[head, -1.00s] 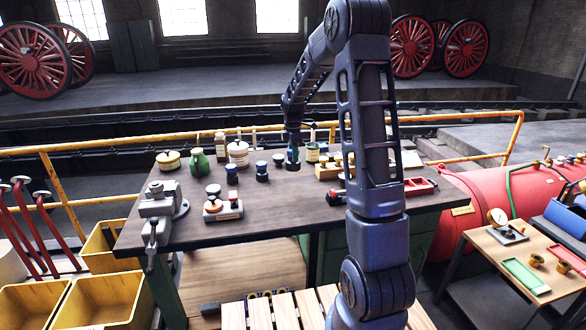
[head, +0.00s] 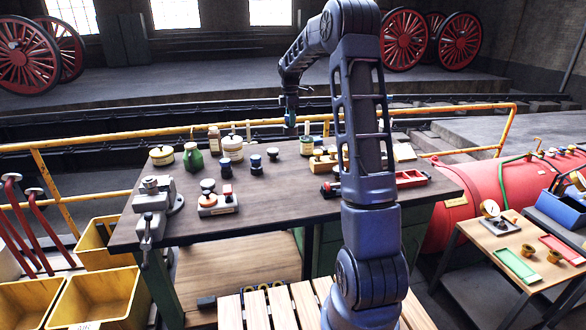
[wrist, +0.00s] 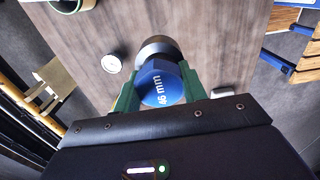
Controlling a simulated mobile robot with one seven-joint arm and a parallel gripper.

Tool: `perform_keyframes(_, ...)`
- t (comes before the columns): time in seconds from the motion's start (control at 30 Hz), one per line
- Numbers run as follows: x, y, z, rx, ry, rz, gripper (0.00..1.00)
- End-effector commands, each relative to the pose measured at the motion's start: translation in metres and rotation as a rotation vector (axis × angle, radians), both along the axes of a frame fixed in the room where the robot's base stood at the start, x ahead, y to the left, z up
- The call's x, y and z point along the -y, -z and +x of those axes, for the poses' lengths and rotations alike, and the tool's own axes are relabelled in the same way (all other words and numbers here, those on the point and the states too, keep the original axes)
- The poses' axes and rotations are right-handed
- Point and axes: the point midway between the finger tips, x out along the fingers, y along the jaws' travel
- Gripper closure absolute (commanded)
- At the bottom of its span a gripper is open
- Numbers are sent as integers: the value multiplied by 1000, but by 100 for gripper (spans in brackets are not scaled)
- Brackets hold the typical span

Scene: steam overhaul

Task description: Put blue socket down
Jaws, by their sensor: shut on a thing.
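The blue socket (wrist: 160,84) is gripped between the green fingers of my gripper (wrist: 155,98) in the wrist view. Its blue hexagonal top reads "46 mm", and a dark round part shows beyond it. In the head view my gripper (head: 290,108) points down above the far side of the workbench, with the socket (head: 290,120) small and dark at its tip. The socket appears clear of the bench top. Two similar blue-topped pieces (head: 225,165) (head: 256,162) stand on the bench to the left of it.
The workbench (head: 300,200) has free room in its middle. A small dark knob-like piece (head: 272,153) stands near the blue pieces. A green bottle (head: 193,157), jars (head: 233,147), a vise (head: 155,205) and a red tray (head: 410,178) surround it. A yellow railing (head: 110,149) runs behind.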

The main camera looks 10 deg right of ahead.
Motion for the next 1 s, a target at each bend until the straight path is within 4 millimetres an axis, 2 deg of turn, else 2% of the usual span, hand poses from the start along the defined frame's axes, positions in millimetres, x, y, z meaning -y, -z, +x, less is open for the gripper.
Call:
perform_keyframes(0.03, 6, 1, 11, 1, 6, 0, 100)
perform_keyframes(0.2, 19, 1, 35, 2, 19, 1, 100)
perform_keyframes(0.33, 23, 3, 43, 1, 23, 2, 100)
perform_keyframes(0.43, 24, 12, 44, 0, 23, 2, 100)
perform_keyframes(1.0, 23, 127, 43, -2, 22, 2, 100)
